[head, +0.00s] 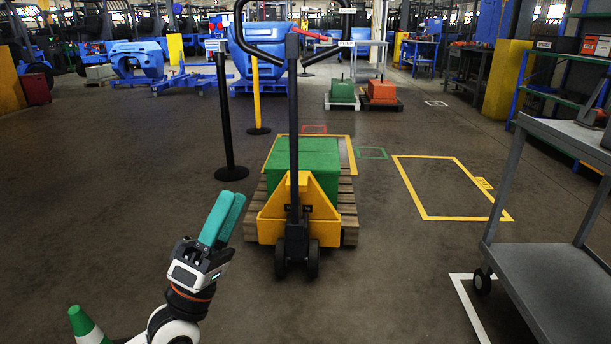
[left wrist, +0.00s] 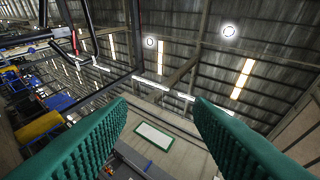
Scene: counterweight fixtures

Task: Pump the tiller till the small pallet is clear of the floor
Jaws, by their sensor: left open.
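The tiller (head: 293,130) is a black upright bar with a loop handle at the top, in the middle of the head view. A red lever (head: 311,34) sits by its handle. It rises from a yellow pallet truck (head: 318,203). The small wooden pallet (head: 347,215) is under a green block (head: 317,160) behind the truck's yellow body. I cannot tell whether it touches the floor. My left gripper (head: 229,205), with teal fingers, is open and empty, left of the truck and apart from the tiller. In the left wrist view its fingers (left wrist: 160,115) are spread. My right gripper is not in view.
A grey cart (head: 555,275) stands at the right. A black post (head: 231,172) and a yellow post (head: 257,95) stand behind left. A green-white cone (head: 84,325) is at lower left. The floor around the yellow outline (head: 450,218) is clear.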

